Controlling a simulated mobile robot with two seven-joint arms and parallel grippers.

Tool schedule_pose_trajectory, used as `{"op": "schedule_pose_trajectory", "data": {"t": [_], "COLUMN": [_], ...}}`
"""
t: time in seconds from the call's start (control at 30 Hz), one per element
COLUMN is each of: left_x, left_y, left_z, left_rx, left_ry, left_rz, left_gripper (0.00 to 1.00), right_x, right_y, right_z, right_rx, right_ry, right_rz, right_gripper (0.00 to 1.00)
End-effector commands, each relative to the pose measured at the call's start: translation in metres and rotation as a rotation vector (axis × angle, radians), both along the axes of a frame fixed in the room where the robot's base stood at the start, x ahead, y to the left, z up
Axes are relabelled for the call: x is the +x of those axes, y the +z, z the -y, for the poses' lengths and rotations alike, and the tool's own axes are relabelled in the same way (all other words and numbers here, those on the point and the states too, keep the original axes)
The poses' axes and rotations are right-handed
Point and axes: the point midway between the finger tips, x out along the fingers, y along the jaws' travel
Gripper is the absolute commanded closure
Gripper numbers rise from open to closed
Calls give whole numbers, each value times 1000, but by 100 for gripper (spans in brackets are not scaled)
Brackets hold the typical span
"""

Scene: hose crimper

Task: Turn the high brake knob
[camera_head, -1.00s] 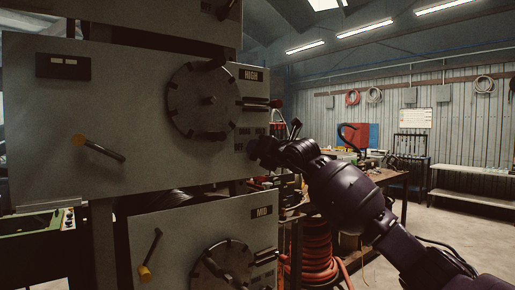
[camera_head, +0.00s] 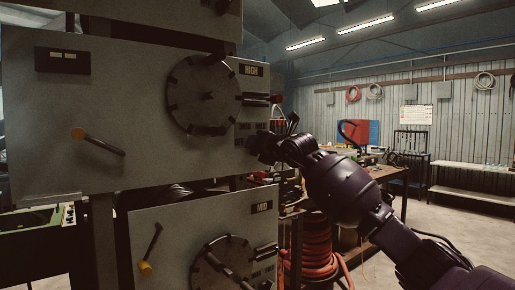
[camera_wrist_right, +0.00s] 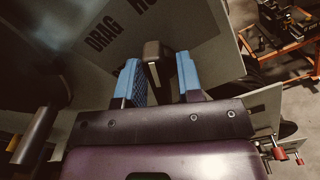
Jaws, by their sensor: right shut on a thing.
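The HIGH panel (camera_head: 120,130) is a grey box with a large round dial (camera_head: 205,95) and a HIGH label. My right gripper (camera_head: 258,147) is at the panel's right edge, below and right of the dial. In the right wrist view, its blue-padded fingers (camera_wrist_right: 160,80) are shut on a small dark knob (camera_wrist_right: 153,52) with a pale stripe. The knob stands out from the panel face beside printed letters reading DRAG. In the head view the gripper hides the knob. My left gripper is not in view.
A dark-tipped lever (camera_head: 262,98) sticks out right of the dial, above my right gripper. A yellow-ended handle (camera_head: 98,142) is on the panel's left. The MID panel (camera_head: 165,225) sits below. A workbench (camera_head: 385,175) stands behind my right arm.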

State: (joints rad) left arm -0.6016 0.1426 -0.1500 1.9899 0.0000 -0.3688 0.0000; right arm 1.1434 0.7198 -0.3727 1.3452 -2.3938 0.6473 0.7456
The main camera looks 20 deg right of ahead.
Motion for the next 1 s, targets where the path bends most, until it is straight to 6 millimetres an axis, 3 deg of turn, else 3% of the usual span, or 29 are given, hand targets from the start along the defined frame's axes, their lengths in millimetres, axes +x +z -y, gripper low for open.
{"op": "schedule_pose_trajectory", "data": {"t": [0.4, 1.0], "left_x": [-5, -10], "left_y": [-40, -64], "left_z": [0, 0], "left_rx": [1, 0], "left_ry": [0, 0], "left_rz": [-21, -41], "left_gripper": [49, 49], "right_x": [1, 0], "right_y": [-4, -2], "right_z": [1, 0], "right_rx": [-289, -778], "right_ry": [0, -1], "right_rz": [104, 280], "right_gripper": [90, 90]}}
